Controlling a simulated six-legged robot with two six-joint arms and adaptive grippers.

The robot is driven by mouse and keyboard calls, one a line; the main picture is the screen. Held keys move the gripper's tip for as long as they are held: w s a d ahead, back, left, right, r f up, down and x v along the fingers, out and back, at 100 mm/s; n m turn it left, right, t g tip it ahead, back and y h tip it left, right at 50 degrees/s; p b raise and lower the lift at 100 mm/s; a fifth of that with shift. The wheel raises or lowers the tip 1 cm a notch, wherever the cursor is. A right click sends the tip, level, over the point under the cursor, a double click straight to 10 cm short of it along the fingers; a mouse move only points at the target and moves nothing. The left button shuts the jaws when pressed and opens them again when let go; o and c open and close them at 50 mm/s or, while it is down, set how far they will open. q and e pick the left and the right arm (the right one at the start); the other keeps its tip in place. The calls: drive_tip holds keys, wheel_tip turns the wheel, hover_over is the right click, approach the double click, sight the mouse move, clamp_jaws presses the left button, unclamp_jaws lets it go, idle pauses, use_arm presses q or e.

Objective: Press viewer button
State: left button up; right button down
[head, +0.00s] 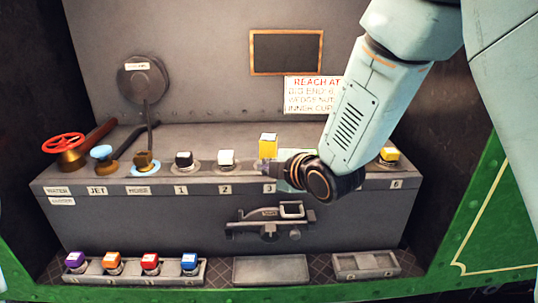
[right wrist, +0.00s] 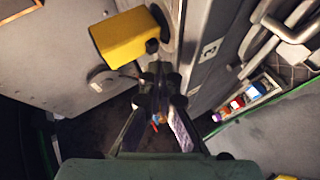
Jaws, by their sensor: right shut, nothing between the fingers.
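My right arm comes in from the upper right, and its dark gripper (head: 284,169) is low over the console top, pointing left. It is shut and empty, beside the tall yellow block (head: 268,145) at position 3. In the right wrist view the closed fingers (right wrist: 157,88) sit just below the yellow block (right wrist: 130,37); I cannot tell whether they touch it. A black-based button (head: 183,160) stands at 1, a white one (head: 226,159) at 2 and a yellow one (head: 389,156) at 6. My arm hides positions 4 and 5. I can read no "viewer" label.
A red valve wheel (head: 63,143), blue knob (head: 101,152) and lever (head: 147,160) stand at the console's left. Below, a tray (head: 200,270) holds purple, orange, red and blue pieces. A bracket (head: 270,222) sticks out from the console front.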

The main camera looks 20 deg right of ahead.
drive_tip(key=shift+s, duration=0.1)
drive_tip(key=shift+s+a, duration=0.45)
drive_tip(key=shift+s, duration=0.4)
drive_tip(key=shift+s+a, duration=0.4)
drive_tip(key=shift+s, duration=0.45)
drive_tip(key=shift+s+a, duration=0.45)
drive_tip(key=shift+s, duration=0.4)
